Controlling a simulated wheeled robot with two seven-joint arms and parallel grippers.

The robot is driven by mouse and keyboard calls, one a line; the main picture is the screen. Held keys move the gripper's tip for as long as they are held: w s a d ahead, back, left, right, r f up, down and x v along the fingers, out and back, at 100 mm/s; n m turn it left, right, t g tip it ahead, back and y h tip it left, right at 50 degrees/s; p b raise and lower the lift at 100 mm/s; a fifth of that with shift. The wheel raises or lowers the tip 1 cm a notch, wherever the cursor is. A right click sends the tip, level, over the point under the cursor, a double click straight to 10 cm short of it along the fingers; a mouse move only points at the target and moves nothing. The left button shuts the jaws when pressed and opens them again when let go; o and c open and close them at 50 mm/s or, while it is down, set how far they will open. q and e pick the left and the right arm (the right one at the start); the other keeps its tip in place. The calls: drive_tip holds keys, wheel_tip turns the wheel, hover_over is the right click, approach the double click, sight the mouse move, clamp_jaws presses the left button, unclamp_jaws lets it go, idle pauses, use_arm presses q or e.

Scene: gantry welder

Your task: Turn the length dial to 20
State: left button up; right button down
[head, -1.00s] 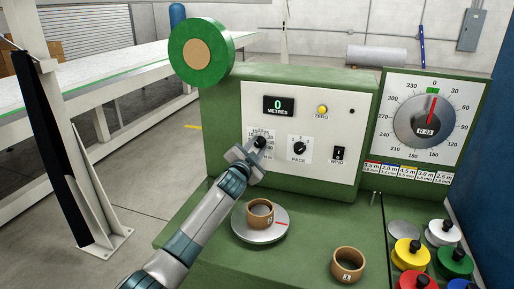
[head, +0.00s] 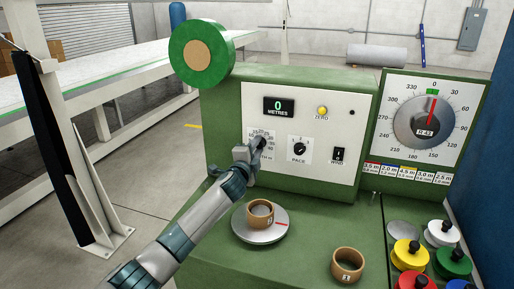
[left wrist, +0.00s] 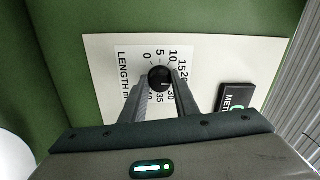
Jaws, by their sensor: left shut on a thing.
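The length dial is a small black knob (left wrist: 160,78) on a white scale plate marked "LENGTH m", with numbers from 0 up to 35. In the left wrist view my left gripper (left wrist: 161,86) has one finger on each side of this knob and is shut on it. Which number the knob's pointer faces is not clear. In the head view my left gripper (head: 259,143) reaches the plate from the lower left and largely hides the knob. My right gripper is not in view.
The panel also holds a display reading 0 metres (head: 279,106), a yellow ZERO button (head: 322,110), a PACE knob (head: 299,149) and a WIND switch (head: 339,154). Below stand a grey turntable (head: 248,237) with a brown ring, and another brown ring (head: 347,264).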

use_arm(q)
drive_tip(key=shift+f, duration=0.1)
drive_tip(key=o, duration=1.1)
drive_tip(key=shift+c, duration=0.2)
drive_tip(key=shift+s+a, duration=0.1)
drive_tip(key=shift+s, duration=0.05)
drive_tip(key=b+v, duration=0.3)
drive_tip(key=v, duration=1.4)
drive_tip(key=shift+s, duration=0.1)
